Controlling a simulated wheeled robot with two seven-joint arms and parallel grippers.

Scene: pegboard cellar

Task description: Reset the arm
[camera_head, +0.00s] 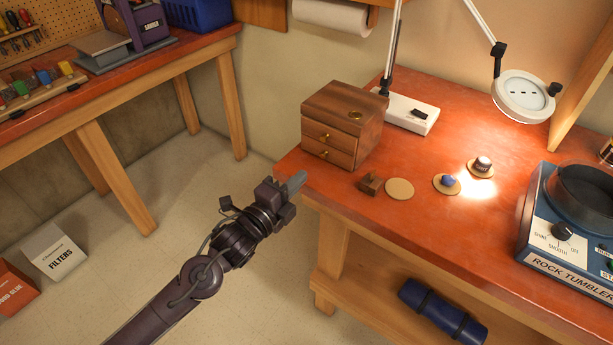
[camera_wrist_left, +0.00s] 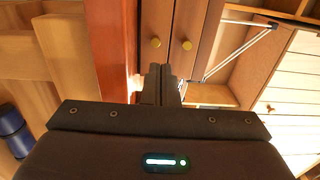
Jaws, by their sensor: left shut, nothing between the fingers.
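My left gripper (camera_head: 294,183) is in the head view at the left front corner of the red-topped workbench (camera_head: 440,215), near the small wooden drawer chest (camera_head: 330,150). Its fingers are shut with nothing between them. The closed fingers also show in the left wrist view (camera_wrist_left: 160,80), pointing toward the two brass-knobbed drawer fronts (camera_wrist_left: 188,25). I cannot tell whether they touch the bench edge. My right gripper is in neither view.
Open floor (camera_head: 160,255) lies left.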

